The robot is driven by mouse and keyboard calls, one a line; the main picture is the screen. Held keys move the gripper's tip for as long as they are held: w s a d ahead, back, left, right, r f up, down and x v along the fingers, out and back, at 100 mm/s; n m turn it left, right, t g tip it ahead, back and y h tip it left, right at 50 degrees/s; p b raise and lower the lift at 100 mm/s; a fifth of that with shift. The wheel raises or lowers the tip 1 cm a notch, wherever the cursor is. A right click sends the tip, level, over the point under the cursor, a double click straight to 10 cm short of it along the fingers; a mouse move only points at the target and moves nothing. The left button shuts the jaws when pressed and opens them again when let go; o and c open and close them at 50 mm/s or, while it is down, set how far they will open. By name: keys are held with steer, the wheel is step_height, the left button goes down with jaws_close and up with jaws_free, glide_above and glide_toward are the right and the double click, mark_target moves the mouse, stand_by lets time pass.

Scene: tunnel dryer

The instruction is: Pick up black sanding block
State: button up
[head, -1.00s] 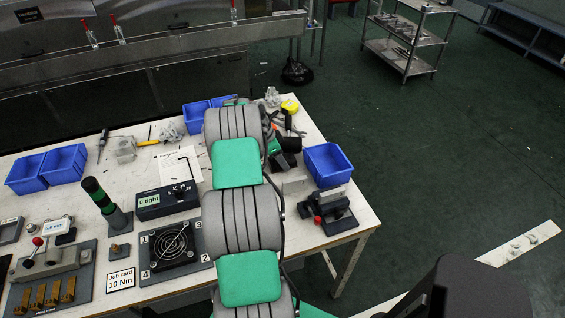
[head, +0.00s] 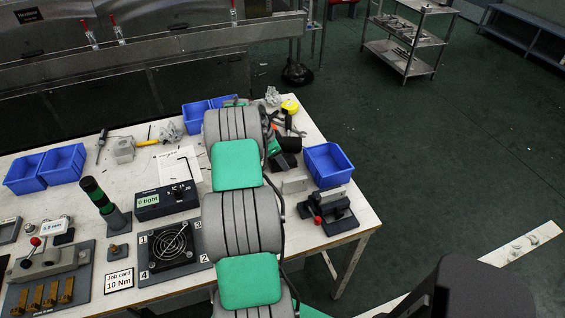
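A small dark block (head: 64,237) lies at the left of the workbench (head: 135,235), in front of a small white labelled box; I cannot tell for sure that it is the black sanding block. Another black block-like shape (head: 286,161) sits right of my arm, by a green and black tool, and may be part of that tool. My grey and green arm stretches over the middle of the bench and covers part of it. My gripper is hidden beyond or beneath the arm, so its fingers and anything between them do not show.
Blue bins (head: 328,165) stand at the right, back and left of the bench. A fan plate (head: 172,247), a black and green stack light (head: 103,199), a clamp fixture (head: 45,270) and a black display box (head: 167,200) crowd the front. Open floor lies to the right.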

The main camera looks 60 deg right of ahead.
mark_target(286, 159)
steer(key=c, duration=0.8)
steer(key=shift+r, duration=0.15)
steer(key=shift+c, duration=0.2)
steer(key=shift+r+p, duration=0.45)
steer(key=shift+p, duration=0.2)
step_height(286, 159, up, 3)
steer(key=shift+s+a+b, duration=0.1)
steer(key=shift+s+b, duration=0.05)
steer(key=shift+b, duration=0.35)
steer(key=s+a+r+b, duration=0.3)
steer(key=s+a+r, duration=0.5)
steer(key=a+r, duration=0.1)
steer(key=shift+s+a+r, duration=0.2)
steer(key=shift+s+a, duration=0.2)
steer(key=shift+a, duration=0.35)
